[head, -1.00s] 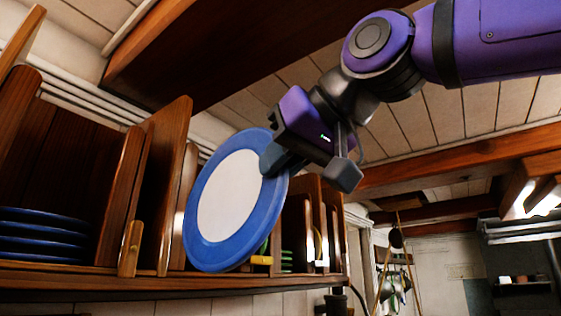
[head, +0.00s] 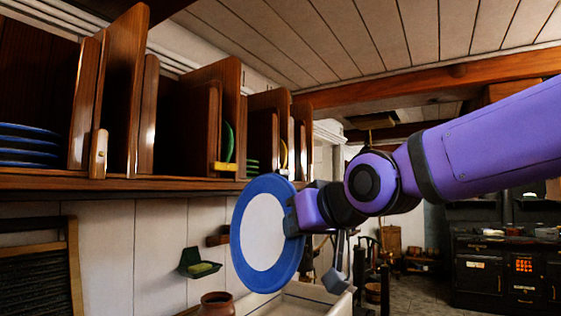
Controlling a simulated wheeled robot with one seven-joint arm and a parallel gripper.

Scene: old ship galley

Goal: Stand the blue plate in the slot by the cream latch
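The blue plate (head: 240,243), with a white centre, is upright and tilted in front of the wall below the rack shelf. My gripper (head: 292,216) is shut on its right rim; the exact finger contact is partly hidden. The plate is clear of the shelf. On the shelf edge, a small pale latch (head: 284,176) shows at the far right slots, too small to be sure it is cream. A yellow latch (head: 224,166) lies across a middle slot holding a green plate (head: 228,142).
The wooden rack (head: 126,80) has tall dividers. Stacked blue plates (head: 27,145) fill its left bay. Below are a green wall holder (head: 198,263), a brown pot (head: 216,304) and a pale basin (head: 300,303). A black stove (head: 505,275) stands far right.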

